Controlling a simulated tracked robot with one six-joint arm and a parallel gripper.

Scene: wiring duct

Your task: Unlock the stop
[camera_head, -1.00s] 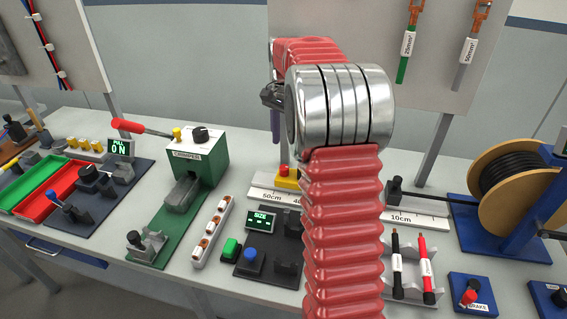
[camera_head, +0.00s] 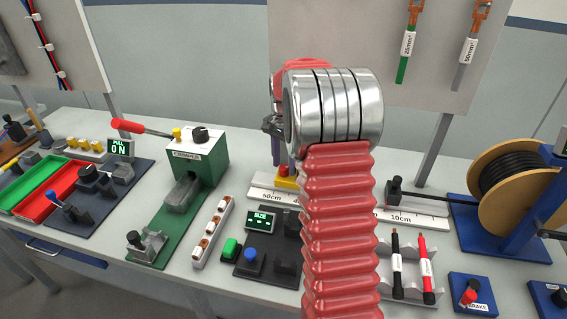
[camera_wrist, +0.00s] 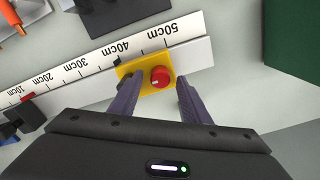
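The stop is a yellow block (camera_wrist: 141,84) with a round red knob (camera_wrist: 161,77), sitting on the ruler (camera_wrist: 82,72) between its 40cm and 50cm marks. A white mark shows on the knob. In the head view the yellow block (camera_head: 285,184) and its knob (camera_head: 283,169) are partly hidden by my arm. My gripper (camera_wrist: 159,82) is open and empty. In the wrist view its two purple fingers lie to the left and right of the red knob, with gaps to it. I cannot tell how high the fingertips are above it.
A dark clamp (camera_head: 396,191) stands at the ruler's 10cm end, beside a cable spool (camera_head: 512,181). The green crimper (camera_head: 192,160) stands to the left. A size display block (camera_head: 261,221) and a rack with a black and a red pen-like piece (camera_head: 426,263) lie in front.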

